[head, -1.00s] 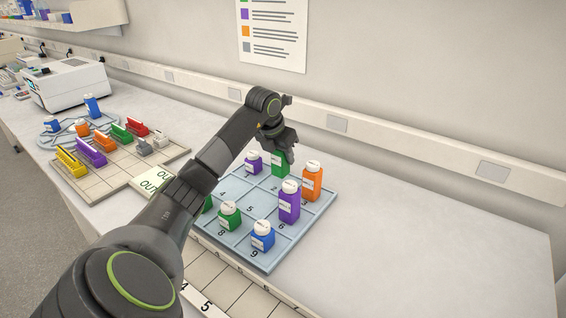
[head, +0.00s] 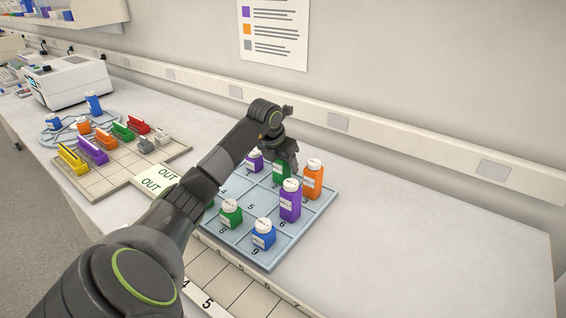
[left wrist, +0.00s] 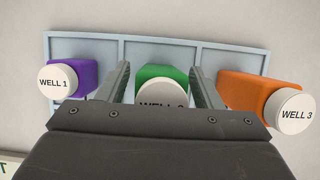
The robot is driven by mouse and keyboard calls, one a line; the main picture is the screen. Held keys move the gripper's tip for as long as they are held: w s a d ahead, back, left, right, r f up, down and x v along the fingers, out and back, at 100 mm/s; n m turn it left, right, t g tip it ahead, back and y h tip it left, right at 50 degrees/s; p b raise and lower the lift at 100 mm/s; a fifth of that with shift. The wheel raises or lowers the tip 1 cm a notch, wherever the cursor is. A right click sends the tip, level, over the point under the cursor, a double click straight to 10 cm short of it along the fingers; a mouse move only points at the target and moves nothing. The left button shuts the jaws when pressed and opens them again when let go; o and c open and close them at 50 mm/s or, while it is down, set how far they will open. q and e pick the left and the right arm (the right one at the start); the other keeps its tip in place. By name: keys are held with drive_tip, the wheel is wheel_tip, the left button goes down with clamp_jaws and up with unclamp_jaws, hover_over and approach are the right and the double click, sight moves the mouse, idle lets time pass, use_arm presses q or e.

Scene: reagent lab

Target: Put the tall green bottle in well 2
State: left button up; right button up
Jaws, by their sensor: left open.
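The tall green bottle (head: 281,173) stands in well 2 of the grey-blue numbered tray (head: 266,262), in the back row. In the left wrist view the green bottle (left wrist: 160,72) shows between the two fingers, its white cap labelled WELL with the number partly hidden. My left gripper (head: 284,153) is open around the bottle's upper part, one finger on each side. The gripper covers the cap in the head view. My right gripper is not in view.
A purple bottle (head: 255,162) stands left of it in well 1, an orange bottle (head: 313,182) right of it in well 3. A tall purple bottle (head: 290,203), a green bottle (head: 231,216) and a blue bottle (head: 263,236) stand nearer. The bench (head: 430,250) is clear at right.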

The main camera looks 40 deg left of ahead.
use_arm(q)
drive_tip(key=shift+r, duration=0.4)
drive_tip(key=b+v, duration=0.1)
drive_tip(key=v, duration=1)
drive_tip(key=shift+s+r, duration=0.25)
drive_tip(key=shift+r, duration=0.1)
